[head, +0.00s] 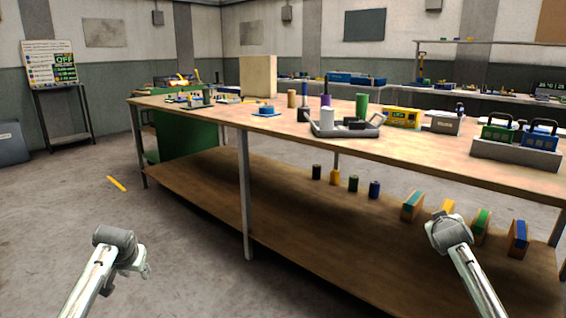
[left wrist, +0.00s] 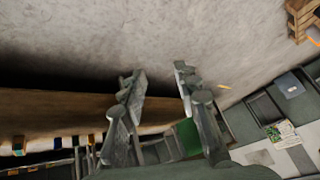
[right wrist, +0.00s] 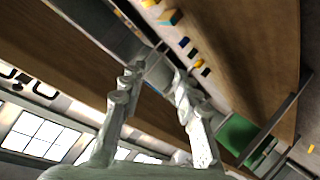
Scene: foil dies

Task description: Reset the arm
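My left arm comes in at the lower left of the head view, and its gripper (head: 138,264) hangs over the bare floor, apart from the workbench. In the left wrist view the left gripper's (left wrist: 158,84) two fingers stand apart with nothing between them. My right arm comes in at the lower right of the head view, in front of the bench's lower shelf; its fingers are hidden there behind the wrist. In the right wrist view the right gripper's (right wrist: 155,85) fingers are apart and empty.
A long workbench (head: 215,112) carries a grey tray (head: 345,131), cylinders and tool boxes. Its lower shelf (head: 300,208) holds several small cylinders and coloured blocks near my right arm. A sign stand (head: 52,62) is at the far left.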

